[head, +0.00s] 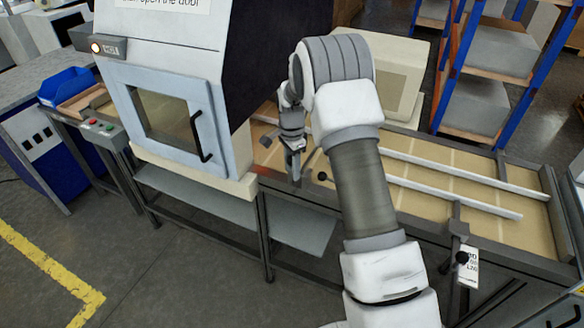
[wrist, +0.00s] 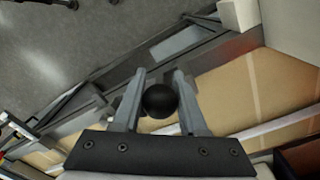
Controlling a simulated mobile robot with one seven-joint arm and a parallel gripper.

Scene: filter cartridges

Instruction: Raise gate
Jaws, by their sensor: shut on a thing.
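My gripper (head: 296,160) is at the front rail of the conveyor, just right of the white machine. In the wrist view, my gripper (wrist: 160,73) has its two grey fingers on either side of a round black knob (wrist: 160,101) and is shut on it. A black knob (head: 322,176) also shows by my gripper in the head view. The gate panel itself cannot be made out; my arm covers part of that stretch of conveyor.
The white machine (head: 222,130) has a windowed door with a black handle. The conveyor (head: 480,213) has pale guide rails and an empty belt to the right. A second black knob (head: 463,258) and a tag (head: 469,268) are on its front side. Blue racks stand behind.

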